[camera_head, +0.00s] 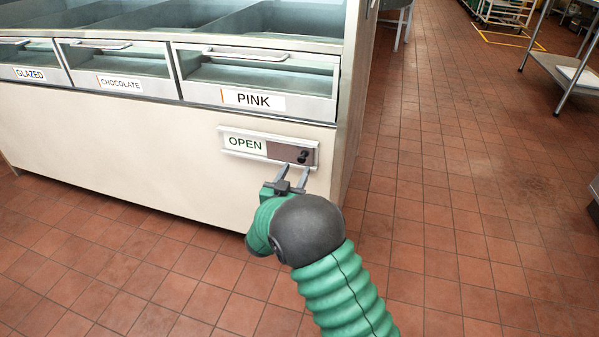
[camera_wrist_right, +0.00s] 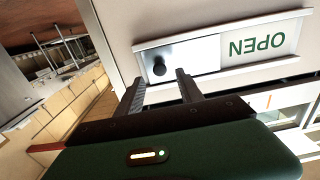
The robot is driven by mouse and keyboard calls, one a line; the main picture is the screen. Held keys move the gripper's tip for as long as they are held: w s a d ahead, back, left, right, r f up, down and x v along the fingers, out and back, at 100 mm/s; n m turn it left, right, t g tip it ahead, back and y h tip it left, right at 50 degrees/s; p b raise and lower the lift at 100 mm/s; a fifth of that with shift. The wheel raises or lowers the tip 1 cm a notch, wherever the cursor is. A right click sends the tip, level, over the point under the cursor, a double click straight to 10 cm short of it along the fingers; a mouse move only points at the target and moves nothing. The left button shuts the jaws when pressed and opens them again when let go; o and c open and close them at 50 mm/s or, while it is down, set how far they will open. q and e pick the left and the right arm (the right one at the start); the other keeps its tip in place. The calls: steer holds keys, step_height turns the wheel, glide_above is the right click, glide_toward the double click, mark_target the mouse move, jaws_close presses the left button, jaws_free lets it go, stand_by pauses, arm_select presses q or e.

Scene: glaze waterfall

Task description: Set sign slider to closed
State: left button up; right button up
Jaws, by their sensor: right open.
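The sign slider (camera_head: 270,147) is on the white front of the counter, below the drawer labelled PINK. It shows OPEN in green on its left part, and a dark panel with a black knob (camera_head: 303,157) on its right part. In the right wrist view the sign (camera_wrist_right: 258,45) appears upside down, with the knob (camera_wrist_right: 159,68) at its left end. My right gripper (camera_head: 291,176) is open and empty, its fingers pointing at the sign just below the knob. In the wrist view the two fingertips (camera_wrist_right: 160,78) lie on either side below the knob. My left gripper is not in view.
Drawers labelled GLAZED, CHOCOLATE and PINK (camera_head: 258,80) with handles sit above the sign. The counter's right edge (camera_head: 350,110) is close to the knob. Tiled floor (camera_head: 450,200) is clear to the right. A metal cart (camera_head: 570,75) stands at the far right.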

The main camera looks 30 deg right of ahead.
mark_target(301, 161)
steer(key=b+x, duration=0.1)
steer(key=x, duration=0.3)
steer(key=shift+w+d+f, duration=0.15)
steer(key=shift+d, duration=0.05)
steer(key=shift+w+d, duration=0.2)
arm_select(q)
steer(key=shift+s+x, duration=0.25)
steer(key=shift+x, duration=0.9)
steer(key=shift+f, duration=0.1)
arm_select(e)
steer(key=shift+c, duration=0.2)
jaws_close()
steer(key=shift+a, duration=0.1)
